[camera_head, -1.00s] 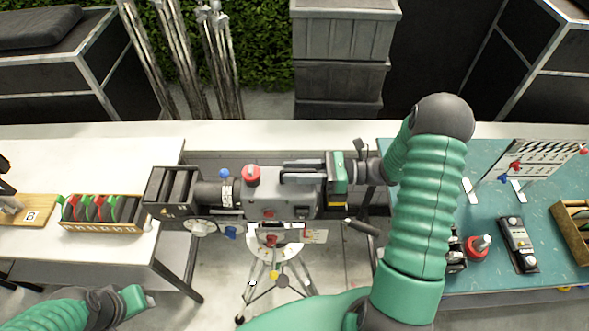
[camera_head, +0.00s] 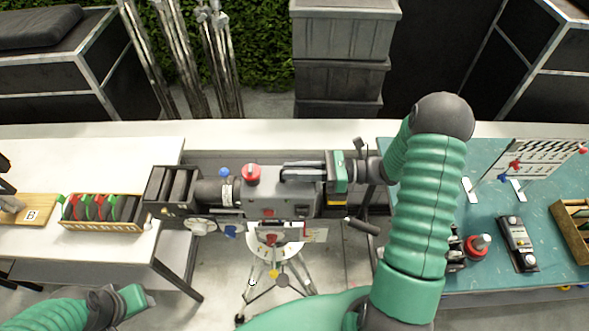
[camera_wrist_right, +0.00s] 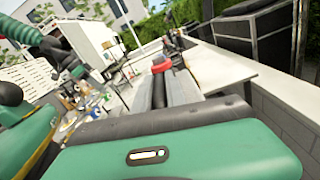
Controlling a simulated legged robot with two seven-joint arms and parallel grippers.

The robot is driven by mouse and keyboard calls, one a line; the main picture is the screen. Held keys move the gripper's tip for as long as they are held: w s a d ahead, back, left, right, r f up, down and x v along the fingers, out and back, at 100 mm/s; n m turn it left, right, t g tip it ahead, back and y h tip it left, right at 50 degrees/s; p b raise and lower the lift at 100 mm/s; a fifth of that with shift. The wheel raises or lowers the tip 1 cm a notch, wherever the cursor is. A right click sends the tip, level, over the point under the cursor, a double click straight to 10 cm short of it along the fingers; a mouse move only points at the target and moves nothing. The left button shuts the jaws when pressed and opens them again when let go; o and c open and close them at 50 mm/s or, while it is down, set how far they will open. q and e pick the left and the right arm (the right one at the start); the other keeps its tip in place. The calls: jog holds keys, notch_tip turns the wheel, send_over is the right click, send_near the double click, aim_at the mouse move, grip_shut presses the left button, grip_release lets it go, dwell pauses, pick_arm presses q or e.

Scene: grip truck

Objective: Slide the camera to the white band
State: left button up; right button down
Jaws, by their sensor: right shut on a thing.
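The grey film camera (camera_head: 280,205), with a red knob on top and a matte box (camera_head: 172,190) in front, sits level on a tripod head between two tables. My right gripper (camera_head: 338,180) is shut at the camera's rear end, on the right in the head view. Its green fingers hide what they hold there. In the right wrist view a green finger (camera_wrist_right: 175,155) fills the bottom, with the camera top and red knob (camera_wrist_right: 162,66) beyond. A pale band (camera_head: 227,192) rings the lens; I cannot tell whether it is the white band. My left gripper (camera_head: 130,300) is low at left, away from the camera.
Tripod legs (camera_head: 275,280) stand below the camera. The white table (camera_head: 90,160) at left holds a wooden crate (camera_head: 100,226) of coloured clips. The teal table (camera_head: 450,285) at right holds a small control box (camera_head: 517,243) and a chart stand (camera_head: 530,170). Stacked grey bins (camera_head: 340,85) stand behind.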

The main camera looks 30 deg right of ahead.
jog(key=shift+w+r, duration=0.1)
jog(key=shift+r, duration=0.05)
dwell(0.4)
jog(key=shift+a, duration=0.1)
jog(key=shift+w, duration=0.1)
jog(key=c, duration=1.5)
grip_release()
jog(key=shift+a, duration=0.1)
jog(key=shift+o, duration=0.7)
jog(key=shift+w, duration=0.15)
